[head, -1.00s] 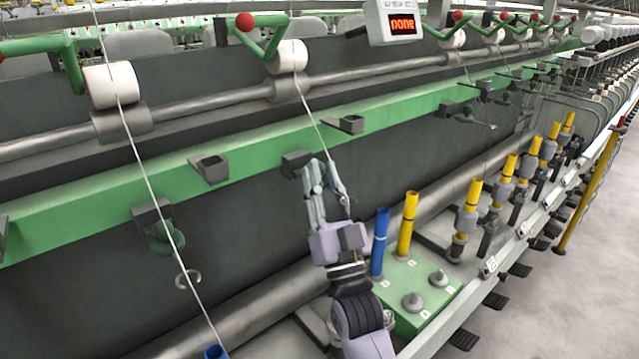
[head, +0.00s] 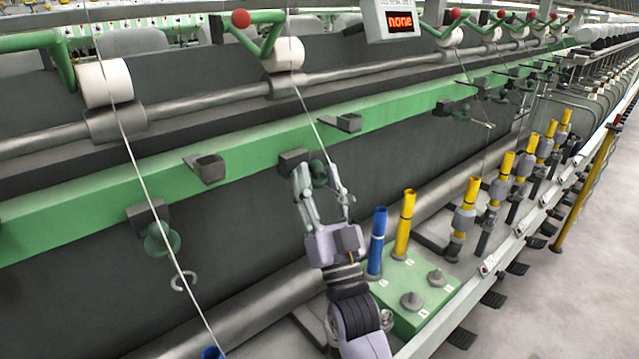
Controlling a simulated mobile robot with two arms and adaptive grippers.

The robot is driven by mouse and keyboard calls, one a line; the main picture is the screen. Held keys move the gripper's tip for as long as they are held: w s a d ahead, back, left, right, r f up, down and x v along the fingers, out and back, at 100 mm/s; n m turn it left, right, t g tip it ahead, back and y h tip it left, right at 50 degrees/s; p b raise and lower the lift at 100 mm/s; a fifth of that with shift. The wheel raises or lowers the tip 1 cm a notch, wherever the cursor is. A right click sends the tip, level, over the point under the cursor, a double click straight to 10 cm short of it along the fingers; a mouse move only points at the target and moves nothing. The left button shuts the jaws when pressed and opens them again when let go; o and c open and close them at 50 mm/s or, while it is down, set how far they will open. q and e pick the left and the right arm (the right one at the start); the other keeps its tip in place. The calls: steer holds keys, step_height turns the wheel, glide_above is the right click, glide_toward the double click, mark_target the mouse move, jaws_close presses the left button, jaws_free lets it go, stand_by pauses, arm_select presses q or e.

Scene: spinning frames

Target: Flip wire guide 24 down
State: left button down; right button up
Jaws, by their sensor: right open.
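My right gripper (head: 322,190) reaches up from the bottom centre in the head view, and its two fingers are spread apart. Between and just behind the fingers is a dark green wire guide (head: 318,173) on a dark bracket (head: 293,161) under the green rail. No number shows on it, so I cannot tell for certain that it is wire guide 24. The fingers partly hide it, and I cannot tell whether they touch it. A white yarn (head: 312,118) runs down to it from a white roller (head: 284,55). My left gripper is out of view.
Another green guide (head: 162,240) with a ring hangs at the left, with yarn running past. A green box (head: 418,290) holding blue (head: 377,243) and yellow (head: 405,222) tubes stands close right of my arm. Yellow spindles line the rail further right. Grey floor is clear at right.

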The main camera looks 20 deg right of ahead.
steer(key=v, duration=1.2)
steer(key=shift+f, duration=0.1)
